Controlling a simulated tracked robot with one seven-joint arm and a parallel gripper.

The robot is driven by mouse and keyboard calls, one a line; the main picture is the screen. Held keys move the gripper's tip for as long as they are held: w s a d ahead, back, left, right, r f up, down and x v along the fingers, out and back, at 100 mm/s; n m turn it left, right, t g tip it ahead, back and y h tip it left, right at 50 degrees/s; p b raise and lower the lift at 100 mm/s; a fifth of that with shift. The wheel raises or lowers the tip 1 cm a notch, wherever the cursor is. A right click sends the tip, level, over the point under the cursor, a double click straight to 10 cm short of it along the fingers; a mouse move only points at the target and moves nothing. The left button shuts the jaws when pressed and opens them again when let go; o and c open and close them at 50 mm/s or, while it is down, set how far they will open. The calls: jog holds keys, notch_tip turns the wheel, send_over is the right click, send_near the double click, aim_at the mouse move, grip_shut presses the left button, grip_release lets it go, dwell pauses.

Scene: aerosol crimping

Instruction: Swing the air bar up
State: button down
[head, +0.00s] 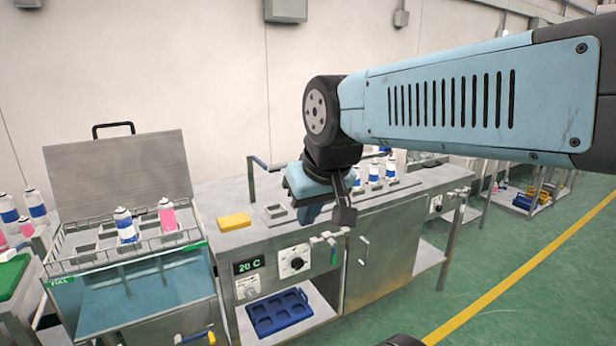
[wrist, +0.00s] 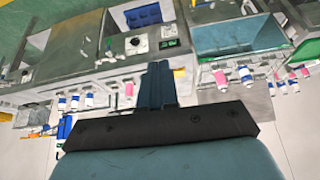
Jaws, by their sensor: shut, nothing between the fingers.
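A thin bent metal bar with a blue end (head: 260,163) stands upright at the back of the steel bench, left of my arm. It may be the air bar, but I cannot tell for sure. My gripper (head: 311,213) points down over the bench top, right of this bar and apart from it. In the wrist view its blue fingers (wrist: 157,70) are together with nothing between them. My wrist hides part of the bench behind it.
A bath with a raised lid (head: 120,175) and a basket of cans stands at the left. A yellow block (head: 234,222) lies on the bench. Several cans (head: 374,172) stand behind my wrist. The green floor at the right is clear.

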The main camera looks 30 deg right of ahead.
jog(key=w+a+f+m+g+y, duration=0.35)
jog(key=w+f+y, duration=0.2)
jog(key=w, duration=0.35)
jog(key=w+a+f+m+g+y, duration=0.25)
jog(key=w+f+m+y, duration=0.2)
jog(key=w+y, duration=0.35)
jog(key=w+d+f+m+t+y, duration=0.1)
jog(key=w+d+f+m+t, duration=0.2)
jog(key=w+d+m+t, duration=0.45)
jog(key=w+d+f+m+t+y, duration=0.2)
jog(key=w+d+m+t, duration=0.4)
jog(key=w+d+t, duration=0.25)
jog(key=w+d+f+m+t+h, duration=0.1)
jog(key=d+f+m+t+h, duration=0.3)
jog(key=d+m+h, duration=0.3)
jog(key=w+d+f+m+t+h, duration=0.1)
jog(key=d+f+m+t+h, duration=0.4)
jog(key=d, duration=0.7)
jog(key=m+h, duration=0.2)
jog(key=h, duration=0.1)
jog(key=shift+h, duration=0.35)
jog(key=shift+w, duration=0.1)
